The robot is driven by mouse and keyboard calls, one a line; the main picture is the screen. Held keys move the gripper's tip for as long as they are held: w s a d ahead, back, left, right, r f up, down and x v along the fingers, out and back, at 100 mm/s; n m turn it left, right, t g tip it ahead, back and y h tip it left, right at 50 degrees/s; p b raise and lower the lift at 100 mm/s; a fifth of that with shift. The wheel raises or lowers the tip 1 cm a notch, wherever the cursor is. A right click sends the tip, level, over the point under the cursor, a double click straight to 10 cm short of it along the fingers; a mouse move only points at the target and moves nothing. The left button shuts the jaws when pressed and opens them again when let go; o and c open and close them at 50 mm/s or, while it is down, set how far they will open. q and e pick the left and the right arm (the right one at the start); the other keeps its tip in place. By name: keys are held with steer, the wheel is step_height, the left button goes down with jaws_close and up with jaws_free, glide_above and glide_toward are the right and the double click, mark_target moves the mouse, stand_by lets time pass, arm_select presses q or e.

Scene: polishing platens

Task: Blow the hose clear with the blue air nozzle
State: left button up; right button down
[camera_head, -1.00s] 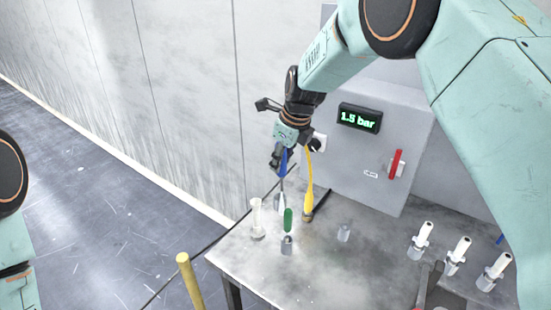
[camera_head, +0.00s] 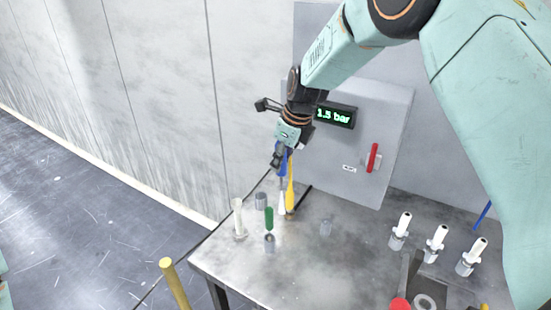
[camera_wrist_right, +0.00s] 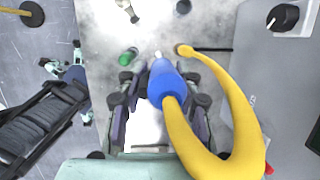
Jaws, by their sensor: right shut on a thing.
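My right gripper (camera_head: 281,158) is shut on the blue air nozzle (camera_head: 283,166) and holds it pointing down above the bench. In the wrist view the blue nozzle (camera_wrist_right: 162,85) sits between the gripper's fingers (camera_wrist_right: 157,95). A yellow hose (camera_wrist_right: 238,110) curves from the nozzle's rear to an end on the bench. In the head view this hose (camera_head: 291,192) hangs just right of the nozzle. A pale tip shows below the gripper, apparently the nozzle's. I cannot tell whether it touches anything.
White pieces (camera_head: 402,228) line the right. The cabinet has a 1.5 bar display (camera_head: 334,116) and red handle (camera_head: 372,158).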

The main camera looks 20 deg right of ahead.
steer(key=shift+s+d, duration=0.15)
steer(key=shift+d, duration=0.2)
steer(key=shift+s+d+f, duration=0.55)
steer(key=shift+s+d, duration=1.5)
steer(key=shift+d, duration=4.35)
steer(key=shift+f+b, duration=4.9)
steer(key=shift+f, duration=3.25)
